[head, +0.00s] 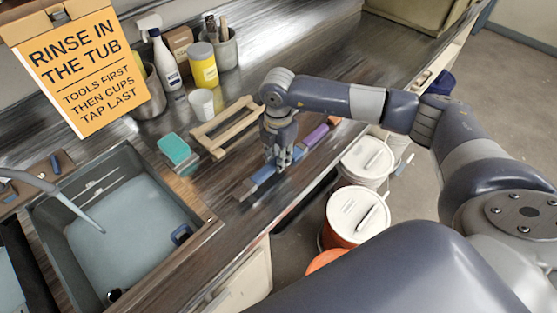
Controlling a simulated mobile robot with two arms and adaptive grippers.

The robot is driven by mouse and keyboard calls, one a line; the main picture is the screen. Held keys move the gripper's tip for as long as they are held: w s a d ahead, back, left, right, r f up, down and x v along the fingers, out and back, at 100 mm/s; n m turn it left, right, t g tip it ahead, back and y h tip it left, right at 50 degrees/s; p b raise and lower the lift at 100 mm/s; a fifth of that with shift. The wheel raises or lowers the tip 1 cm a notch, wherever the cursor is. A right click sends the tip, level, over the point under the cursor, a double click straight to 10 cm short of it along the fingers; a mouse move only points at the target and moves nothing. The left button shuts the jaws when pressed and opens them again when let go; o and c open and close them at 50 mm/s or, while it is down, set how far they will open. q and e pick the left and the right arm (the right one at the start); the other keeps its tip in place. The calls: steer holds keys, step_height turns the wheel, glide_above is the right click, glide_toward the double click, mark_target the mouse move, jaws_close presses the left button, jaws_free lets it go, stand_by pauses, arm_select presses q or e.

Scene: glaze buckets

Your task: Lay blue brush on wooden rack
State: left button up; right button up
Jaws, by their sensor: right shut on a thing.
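The blue brush (263,175) is at the counter's front edge, right of the sink. My right gripper (279,165) points down over it and is shut on it, hiding part of it. I cannot tell whether the brush still touches the counter. The wooden rack (211,142) is an open frame of pale bars lying on the counter, behind and left of the gripper, apart from the brush. My left gripper is not in view.
A purple-handled tool (314,136) lies close right of the gripper. A teal sponge (174,149) lies left of the rack, and a white cup (201,103) stands behind it. The sink (190,222) is at left. Lidded buckets (357,214) stand below the counter edge.

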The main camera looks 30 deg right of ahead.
steer(key=shift+s+f+p, duration=0.25)
steer(key=shift+f+p, duration=0.15)
steer(key=shift+f, duration=0.8)
steer(key=o, duration=1)
steer(key=shift+f, duration=0.1)
